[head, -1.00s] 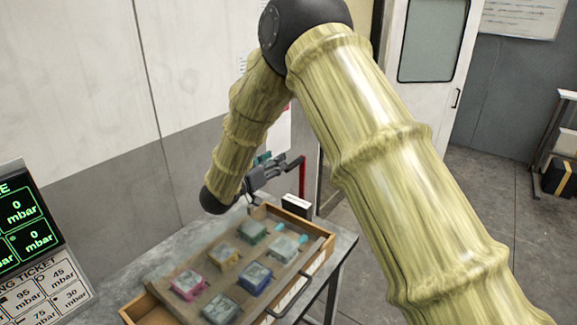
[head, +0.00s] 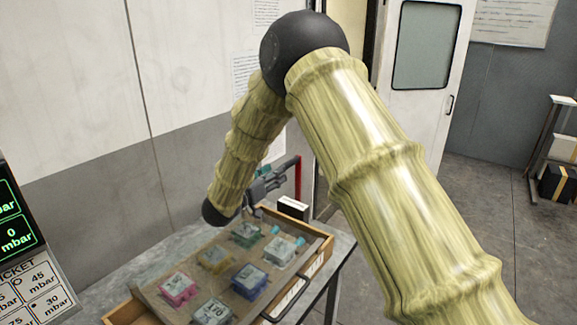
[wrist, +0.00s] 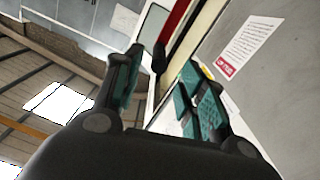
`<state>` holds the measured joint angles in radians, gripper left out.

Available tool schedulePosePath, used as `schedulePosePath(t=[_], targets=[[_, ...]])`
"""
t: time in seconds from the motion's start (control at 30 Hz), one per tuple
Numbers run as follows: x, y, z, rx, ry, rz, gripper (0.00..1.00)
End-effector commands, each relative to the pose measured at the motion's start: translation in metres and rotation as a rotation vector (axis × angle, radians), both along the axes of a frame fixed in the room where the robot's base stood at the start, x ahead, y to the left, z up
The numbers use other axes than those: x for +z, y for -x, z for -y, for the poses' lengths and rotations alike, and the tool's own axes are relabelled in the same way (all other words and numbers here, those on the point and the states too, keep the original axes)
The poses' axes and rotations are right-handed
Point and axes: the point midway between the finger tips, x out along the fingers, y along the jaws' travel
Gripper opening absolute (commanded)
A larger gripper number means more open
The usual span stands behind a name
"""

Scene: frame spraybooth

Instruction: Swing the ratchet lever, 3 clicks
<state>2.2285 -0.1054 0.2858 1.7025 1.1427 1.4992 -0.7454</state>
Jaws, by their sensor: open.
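My gripper (head: 266,183) reaches past the far end of the bench, beside a red upright bar (head: 298,178). In the wrist view my gripper (wrist: 160,66) has its two teal-padded fingers apart, with nothing clamped between them. A dark rounded handle end (wrist: 159,57), probably the ratchet lever's grip, shows in line with the gap between the fingertips. I cannot tell how far beyond the tips it is, or whether it touches one. The lever's pivot and ratchet are not discernible; my arm and gripper cover part of that area.
A wooden tray (head: 146,290) with several coloured blocks lies on the grey bench below my gripper. A black-and-white box (head: 293,208) stands near its far end. A display panel (head: 22,225) is at the left. The wall is close behind; open floor lies right.

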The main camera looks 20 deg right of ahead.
Motion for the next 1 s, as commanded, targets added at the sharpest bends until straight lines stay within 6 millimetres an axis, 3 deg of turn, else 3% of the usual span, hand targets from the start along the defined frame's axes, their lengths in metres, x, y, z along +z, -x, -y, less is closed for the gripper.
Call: schedulePosePath(t=[0.3, 0.5, 0.97, 1.0], targets=[[0.002, -0.032, 0.042, -0.002, 0.000, 0.000, 0.41], [0.001, -0.046, 0.059, 0.000, 0.000, -0.001, 0.41], [0.000, -0.052, 0.067, 0.000, 0.001, -0.001, 0.41], [0.000, -0.052, 0.067, 0.000, 0.001, -0.001, 0.35]])
